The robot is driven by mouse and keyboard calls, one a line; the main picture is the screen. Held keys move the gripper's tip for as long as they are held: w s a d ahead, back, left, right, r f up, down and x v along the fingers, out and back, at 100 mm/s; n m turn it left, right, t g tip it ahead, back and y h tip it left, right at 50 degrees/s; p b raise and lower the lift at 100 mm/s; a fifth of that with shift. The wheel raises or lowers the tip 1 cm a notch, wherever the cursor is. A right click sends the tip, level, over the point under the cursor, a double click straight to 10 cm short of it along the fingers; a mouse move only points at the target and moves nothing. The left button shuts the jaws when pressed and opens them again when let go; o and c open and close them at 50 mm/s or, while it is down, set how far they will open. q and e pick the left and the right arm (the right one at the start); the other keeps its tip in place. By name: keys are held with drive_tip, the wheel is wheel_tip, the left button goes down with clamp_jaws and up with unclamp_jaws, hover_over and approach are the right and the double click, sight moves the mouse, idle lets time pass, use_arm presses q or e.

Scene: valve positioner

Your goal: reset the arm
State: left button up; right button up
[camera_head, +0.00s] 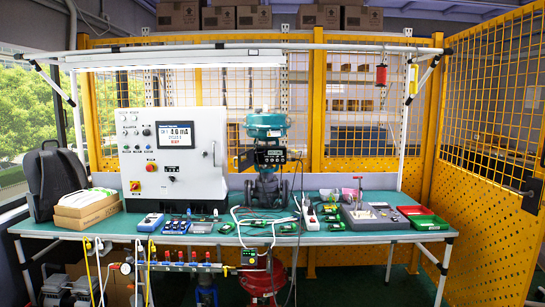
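Neither of my grippers shows in the head view, and no part of my arms can be made out. The valve positioner (271,156) is a dark box with a small display, mounted on the valve assembly with a teal actuator (266,125) on top. This assembly stands upright on the green workbench (345,238), near its middle. A white control cabinet (128,165) with a lit screen (175,135) stands to its left.
Cardboard boxes (88,205) and a black bag-like object (56,178) sit at the bench's left end. Small tools, boards and cables lie along the front. Green and red trays (428,222) are at the right end. Yellow mesh fencing (490,150) stands behind and to the right.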

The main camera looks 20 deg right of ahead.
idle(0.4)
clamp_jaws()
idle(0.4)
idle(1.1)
